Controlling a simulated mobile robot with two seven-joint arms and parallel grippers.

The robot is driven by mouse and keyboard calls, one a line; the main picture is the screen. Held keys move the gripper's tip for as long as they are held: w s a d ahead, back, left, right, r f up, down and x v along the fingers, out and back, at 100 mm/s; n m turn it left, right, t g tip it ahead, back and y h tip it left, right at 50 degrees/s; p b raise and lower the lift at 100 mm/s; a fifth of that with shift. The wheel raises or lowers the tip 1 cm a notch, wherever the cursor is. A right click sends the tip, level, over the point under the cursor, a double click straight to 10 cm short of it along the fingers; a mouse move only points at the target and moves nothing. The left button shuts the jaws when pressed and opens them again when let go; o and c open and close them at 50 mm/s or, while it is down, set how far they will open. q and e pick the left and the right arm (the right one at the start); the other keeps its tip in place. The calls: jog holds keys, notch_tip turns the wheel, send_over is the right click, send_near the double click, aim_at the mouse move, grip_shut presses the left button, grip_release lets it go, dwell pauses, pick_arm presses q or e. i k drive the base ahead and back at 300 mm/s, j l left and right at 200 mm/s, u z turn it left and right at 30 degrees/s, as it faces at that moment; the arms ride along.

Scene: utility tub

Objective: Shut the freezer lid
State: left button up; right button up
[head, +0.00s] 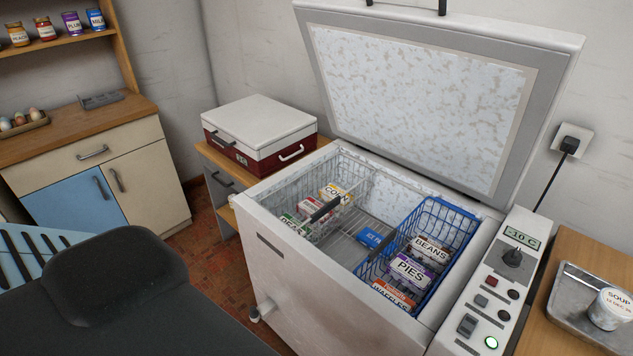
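The chest freezer (290,265) stands open in the middle of the head view. Its lid (430,100) is raised and leans back towards the wall, with the frosty inner panel facing me. A dark handle (442,8) shows at the lid's top edge, partly cut off by the picture. Inside are a white wire basket (290,190) on the left and a blue wire basket (450,212) on the right, both holding food packs. A blue pack (371,238) lies between them. Neither of my grippers is in view.
A red and white case (258,130) sits on a wooden stand left of the freezer. The control panel (497,290) is on the right, beside a table with a metal tray (567,300) and soup tub (610,309). A cord (555,178) runs to the wall socket.

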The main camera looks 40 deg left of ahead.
aim_at(467, 103)
jog(key=j+z, duration=0.7)
jog(key=z, duration=0.15)
